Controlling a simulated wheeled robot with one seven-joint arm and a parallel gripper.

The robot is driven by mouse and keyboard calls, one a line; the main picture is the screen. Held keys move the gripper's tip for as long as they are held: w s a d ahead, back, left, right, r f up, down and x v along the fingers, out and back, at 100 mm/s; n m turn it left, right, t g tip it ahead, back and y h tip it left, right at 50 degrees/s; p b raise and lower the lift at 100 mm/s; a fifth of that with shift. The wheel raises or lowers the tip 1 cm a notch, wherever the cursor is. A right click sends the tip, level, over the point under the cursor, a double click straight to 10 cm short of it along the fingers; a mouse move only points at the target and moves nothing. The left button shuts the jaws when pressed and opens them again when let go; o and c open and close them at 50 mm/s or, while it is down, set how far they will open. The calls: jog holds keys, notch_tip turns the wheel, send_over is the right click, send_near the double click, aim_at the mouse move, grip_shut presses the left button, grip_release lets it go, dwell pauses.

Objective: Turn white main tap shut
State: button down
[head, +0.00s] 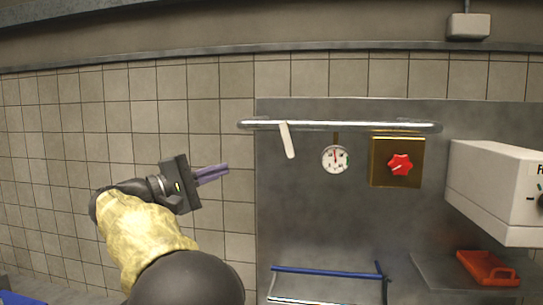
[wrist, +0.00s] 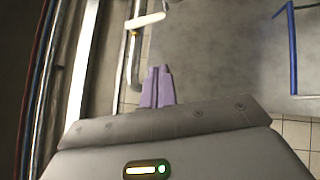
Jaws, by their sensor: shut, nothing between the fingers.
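The white main tap (head: 287,140) is a flat white lever on the left part of a horizontal metal pipe (head: 365,126). It hangs down from the pipe, roughly crosswise to it and slightly tilted. My gripper (head: 211,174) has purple fingers, closed together with nothing between them. It is left of the tap and a little lower in the head view, apart from it. In the wrist view the white lever (wrist: 147,21) shows beyond the fingertips (wrist: 158,70), with a gap between.
A round gauge (head: 335,159) and a brass plate with a red knob (head: 400,164) are right of the tap. A white box (head: 500,190) juts out at the right. A blue-railed rack (head: 325,273) and a red tray (head: 487,268) are below. The tiled wall at left is bare.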

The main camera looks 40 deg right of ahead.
jog(key=p, duration=0.5)
send_near(287, 140)
jog(key=w+d+f, duration=0.2)
jog(key=w+d, duration=0.2)
jog(key=s+d+p, duration=0.2)
jog(key=s, duration=0.1)
jog(key=shift+d+r, duration=0.35)
